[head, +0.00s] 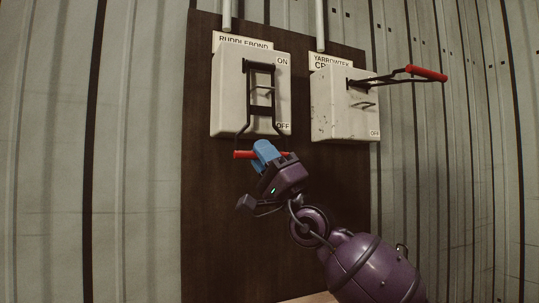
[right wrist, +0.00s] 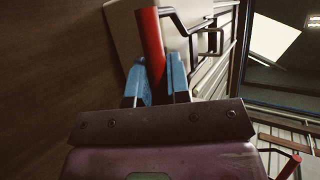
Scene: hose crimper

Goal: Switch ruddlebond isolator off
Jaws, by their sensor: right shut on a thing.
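The ruddlebond isolator is a white box (head: 229,92) at the upper left of the dark board, with its name plate (head: 243,42) on top and ON and OFF marked at its right edge. Its black lever (head: 248,112) hangs down past the OFF mark, and the red handle (head: 243,154) is below the box. My right gripper (head: 262,150) is shut on the red handle with its blue fingers. In the right wrist view the red handle (right wrist: 150,45) runs between the blue fingers (right wrist: 157,82). My left gripper is not in view.
The yarrowtex isolator box (head: 335,105) is close on the right. Its lever sticks out to the right with a red handle (head: 427,73). Conduits (head: 320,25) run up from both boxes. The dark board (head: 215,210) below is clear, with corrugated wall around it.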

